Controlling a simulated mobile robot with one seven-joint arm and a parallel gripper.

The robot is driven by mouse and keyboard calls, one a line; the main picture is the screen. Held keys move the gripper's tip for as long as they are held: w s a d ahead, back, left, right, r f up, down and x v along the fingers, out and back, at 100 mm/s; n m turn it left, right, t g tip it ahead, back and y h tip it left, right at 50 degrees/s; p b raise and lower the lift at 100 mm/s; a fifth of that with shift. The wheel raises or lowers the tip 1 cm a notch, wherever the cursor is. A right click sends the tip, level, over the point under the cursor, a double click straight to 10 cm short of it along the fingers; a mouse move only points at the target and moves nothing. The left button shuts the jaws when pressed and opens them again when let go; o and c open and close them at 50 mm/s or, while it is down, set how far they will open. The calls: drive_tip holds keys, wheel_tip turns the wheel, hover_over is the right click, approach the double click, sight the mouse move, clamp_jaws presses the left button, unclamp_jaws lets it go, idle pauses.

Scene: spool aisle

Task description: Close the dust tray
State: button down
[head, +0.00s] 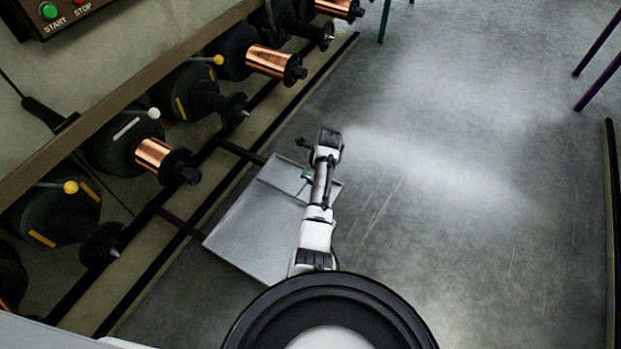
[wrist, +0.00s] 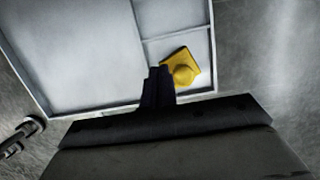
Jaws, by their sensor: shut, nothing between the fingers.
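The dust tray (head: 245,228) is a shallow grey metal tray. In the head view it sticks out from the machine's lower frame onto the floor side, left of and partly under my arm. The wrist view shows its raised rim (wrist: 213,45) and dividers from above. A yellow piece (wrist: 184,68) with a rounded lump lies in a small corner compartment. My gripper (wrist: 160,72) is shut and empty, its dark fingertips just left of the yellow piece in the picture. I cannot tell whether they touch it. In the head view my arm hides the fingers.
The machine rack with several black spindles, some carrying copper spools (head: 272,62), runs along the left. A dark lower rail (head: 180,222) lies beside the tray. The grey floor (head: 450,180) to the right is clear. Purple legs (head: 598,82) stand at the far right.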

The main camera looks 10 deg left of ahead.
sight(303, 193)
drive_tip(key=b+x, duration=0.3)
drive_tip(key=x, duration=0.5)
drive_tip(key=shift+a+f, duration=0.1)
drive_tip(key=shift+f, duration=0.2)
drive_tip(key=shift+a, duration=0.1)
